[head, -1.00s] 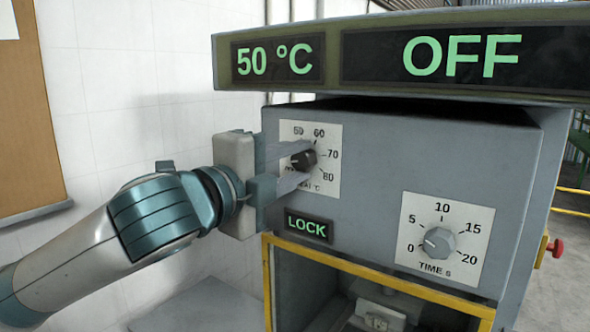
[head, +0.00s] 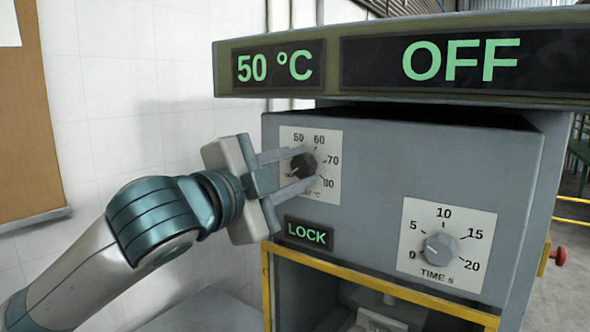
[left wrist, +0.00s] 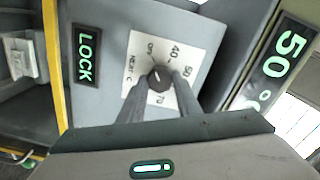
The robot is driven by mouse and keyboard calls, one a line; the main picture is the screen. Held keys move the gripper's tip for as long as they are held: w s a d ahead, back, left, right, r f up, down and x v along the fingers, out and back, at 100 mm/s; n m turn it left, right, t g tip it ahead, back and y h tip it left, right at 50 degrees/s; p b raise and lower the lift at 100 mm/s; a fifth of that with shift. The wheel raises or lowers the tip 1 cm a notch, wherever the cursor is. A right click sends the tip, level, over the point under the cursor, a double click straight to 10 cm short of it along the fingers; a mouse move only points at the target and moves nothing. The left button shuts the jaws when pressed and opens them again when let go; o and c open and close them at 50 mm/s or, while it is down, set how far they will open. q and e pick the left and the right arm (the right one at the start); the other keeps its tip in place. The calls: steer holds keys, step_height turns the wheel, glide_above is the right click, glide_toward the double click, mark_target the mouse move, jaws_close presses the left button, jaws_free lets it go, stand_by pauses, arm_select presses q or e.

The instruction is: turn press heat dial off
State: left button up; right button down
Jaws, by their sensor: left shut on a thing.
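The black heat dial (head: 303,165) sits on a white scale plate (head: 327,143) on the grey press front. Its numbers 60, 70 and 80 show in the head view. My left gripper (head: 305,168) is shut on the dial, one finger along each side, its body tilted. The dial also shows between the fingertips in the left wrist view (left wrist: 160,77), with OFF and 40 on the plate beyond it. The dial's exact pointer direction is too small to tell. The displays above read 50 °C (head: 276,66) and OFF (head: 462,60). My right gripper is not in view.
A lit LOCK sign (head: 309,233) is just below the heat dial. A grey time dial (head: 440,247) is to the lower right. A yellow frame (head: 375,283) edges the opening below. The display housing (head: 400,97) overhangs the panel. A red knob (head: 559,254) juts out at the right.

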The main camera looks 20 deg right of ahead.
arm_select(q)
steer(key=o, duration=1.1)
steer(key=shift+c, duration=0.2)
steer(key=shift+s+a+b, duration=0.3)
steer(key=shift+a, duration=0.15)
steer(key=b+v, duration=0.4)
steer(key=v, duration=1.2)
steer(key=shift+b, duration=0.3)
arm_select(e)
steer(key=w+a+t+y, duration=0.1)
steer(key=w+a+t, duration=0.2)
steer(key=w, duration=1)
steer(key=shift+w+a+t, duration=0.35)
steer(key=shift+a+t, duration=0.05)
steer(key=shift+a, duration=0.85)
arm_select(q)
steer(key=shift+s+a+f, duration=0.1)
steer(key=shift+a, duration=0.05)
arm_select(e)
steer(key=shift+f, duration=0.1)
